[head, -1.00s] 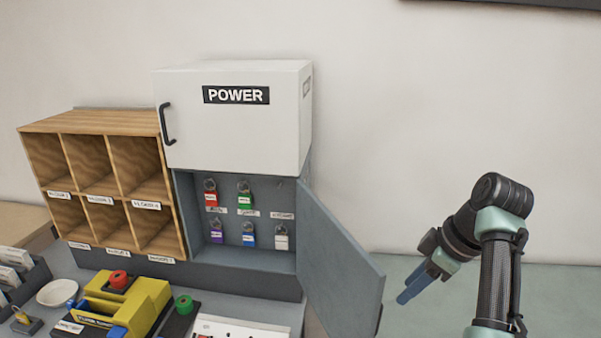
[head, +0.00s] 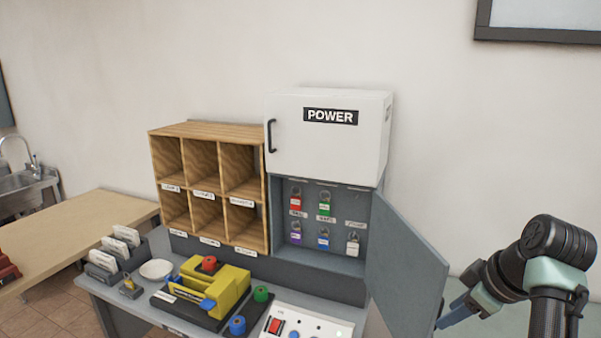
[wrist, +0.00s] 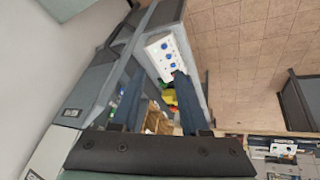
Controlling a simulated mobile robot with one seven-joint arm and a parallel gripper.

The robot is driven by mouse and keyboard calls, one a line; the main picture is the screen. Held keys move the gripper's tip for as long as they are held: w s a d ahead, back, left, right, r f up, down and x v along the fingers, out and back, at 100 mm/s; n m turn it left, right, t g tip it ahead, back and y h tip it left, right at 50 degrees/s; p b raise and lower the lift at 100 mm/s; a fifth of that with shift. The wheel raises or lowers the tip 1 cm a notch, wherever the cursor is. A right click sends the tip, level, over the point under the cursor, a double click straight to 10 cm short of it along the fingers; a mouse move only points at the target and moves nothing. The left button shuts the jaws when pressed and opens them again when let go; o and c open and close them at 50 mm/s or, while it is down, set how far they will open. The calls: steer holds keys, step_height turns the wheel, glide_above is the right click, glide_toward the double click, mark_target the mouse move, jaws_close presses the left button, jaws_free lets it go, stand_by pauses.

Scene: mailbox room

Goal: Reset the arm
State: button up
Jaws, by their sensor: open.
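My arm and its gripper (head: 446,318) are at the right of the head view, to the right of the open grey cabinet door (head: 405,265). Beyond the fingers the white button panel (wrist: 168,58) and part of the workbench show tilted.
The grey key cabinet (head: 340,258) holds several coloured padlocks under the white POWER box (head: 330,150). Wooden pigeonholes (head: 205,130) stand to its left. A yellow device (head: 232,285), a white plate (head: 156,270) and card holders (head: 112,255) are on the bench.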

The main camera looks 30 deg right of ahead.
steer(key=w+a+r+t+h, duration=0.2)
steer(key=w+a+r, duration=0.25)
steer(key=w, duration=0.25)
steer(key=w+a+r+t+h, duration=0.25)
steer(key=w+r, duration=0.25)
steer(key=w, duration=0.3)
steer(key=w+a+r+m+t, duration=0.15)
steer(key=a+r+t, duration=0.25)
steer(key=a+r, duration=0.5)
steer(key=w+a+r+t, duration=0.2)
steer(key=a+r+t, duration=0.2)
steer(key=a+r, duration=0.5)
steer(key=s+a+r+t+y, duration=0.2)
steer(key=s+a+r+t, duration=0.2)
steer(key=a, duration=0.6)
steer(key=s+a+r+t+y, duration=0.3)
steer(key=s+a+r+t, duration=0.2)
steer(key=s+a+r, duration=0.4)
steer(key=shift+s+a+r+y, duration=0.2)
steer(key=shift+s+a+y, duration=0.15)
steer(key=shift+s+a, duration=0.75)
steer(key=shift+d+t, duration=0.2)
steer(key=shift+t, duration=0.05)
